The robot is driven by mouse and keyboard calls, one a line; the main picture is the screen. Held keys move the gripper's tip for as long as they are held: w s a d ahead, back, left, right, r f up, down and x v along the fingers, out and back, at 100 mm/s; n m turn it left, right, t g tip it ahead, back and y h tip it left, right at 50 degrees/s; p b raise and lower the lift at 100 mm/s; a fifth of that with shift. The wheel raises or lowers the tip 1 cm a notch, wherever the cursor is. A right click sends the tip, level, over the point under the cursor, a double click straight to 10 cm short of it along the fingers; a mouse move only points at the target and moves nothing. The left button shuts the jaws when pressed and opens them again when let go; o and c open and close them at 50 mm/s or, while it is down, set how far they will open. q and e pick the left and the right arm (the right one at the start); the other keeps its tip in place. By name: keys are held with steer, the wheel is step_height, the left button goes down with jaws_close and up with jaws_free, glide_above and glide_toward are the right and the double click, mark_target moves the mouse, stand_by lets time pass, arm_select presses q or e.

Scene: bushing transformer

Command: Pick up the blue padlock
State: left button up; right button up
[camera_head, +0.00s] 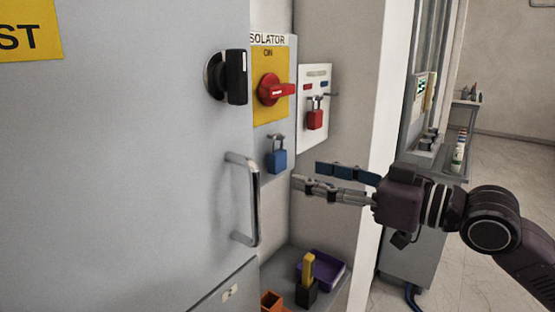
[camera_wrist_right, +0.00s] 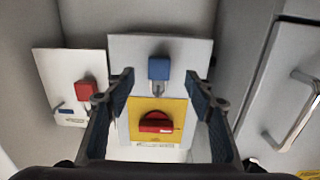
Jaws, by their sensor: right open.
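The blue padlock (camera_head: 276,160) hangs by its shackle on the grey isolator panel, below the red rotary switch (camera_head: 275,89). It also shows in the right wrist view (camera_wrist_right: 159,69), between and beyond the two fingers, apart from them. My right gripper (camera_head: 305,174) is open and empty, a little to the right of the padlock in the head view. In the wrist view its fingertips (camera_wrist_right: 160,76) stand apart to either side of the padlock. My left gripper is not in view.
A red padlock (camera_head: 315,119) hangs on a white board right of the isolator. A cabinet door handle (camera_head: 252,200) stands out at left, with a black knob (camera_head: 227,77) above. Below is a shelf with a purple tray (camera_head: 323,268) and a black-and-yellow object (camera_head: 307,279).

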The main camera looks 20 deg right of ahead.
mark_target(282, 153)
steer(key=w+a+r+p, duration=0.1)
steer(key=w, duration=0.1)
steer(key=w+a+p, duration=0.1)
steer(key=p, duration=0.1)
steer(key=w+a+r+p, duration=0.1)
steer(key=w+a+p, duration=0.1)
steer(key=shift+w+r, duration=0.35)
steer(key=shift+w+a+f, duration=0.1)
steer(key=shift+w+a, duration=0.05)
steer(key=shift+c, duration=0.3)
steer(key=c, duration=1.2)
steer(key=shift+c, duration=0.2)
